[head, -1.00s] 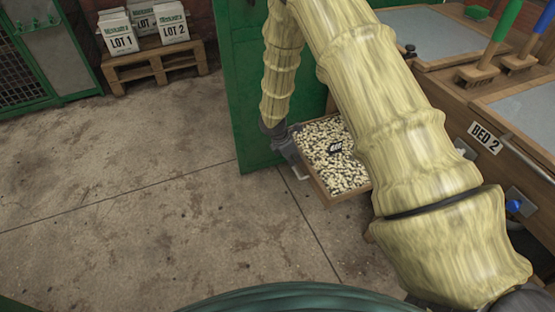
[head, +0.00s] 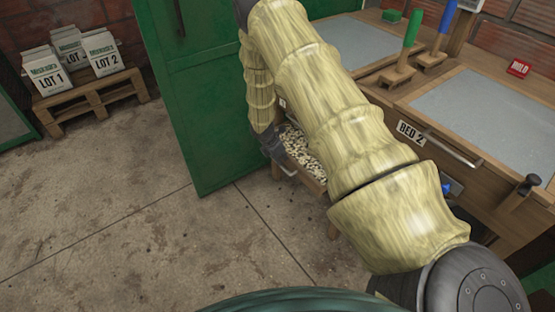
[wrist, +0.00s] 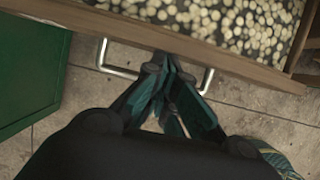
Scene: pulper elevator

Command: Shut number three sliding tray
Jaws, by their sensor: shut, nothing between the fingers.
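An open wooden sliding tray (head: 315,176) full of pale beans sticks out low between the green door and the bench, partly hidden behind my arm. Its number is not readable now. In the wrist view its wooden front (wrist: 215,58) runs across the top, with a metal bar handle (wrist: 103,58) on it. My gripper (wrist: 168,68) is shut and empty, its fingertips at the tray front between the two ends of the handle. Whether they touch the wood I cannot tell. In the head view my gripper (head: 274,150) is at the tray's front left.
A green door (head: 215,100) stands just left of the tray. The bench marked BED 2 (head: 411,132) is at the right, with brushes on top. A pallet (head: 92,98) with LOT boxes is at the back left. The concrete floor in front is clear.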

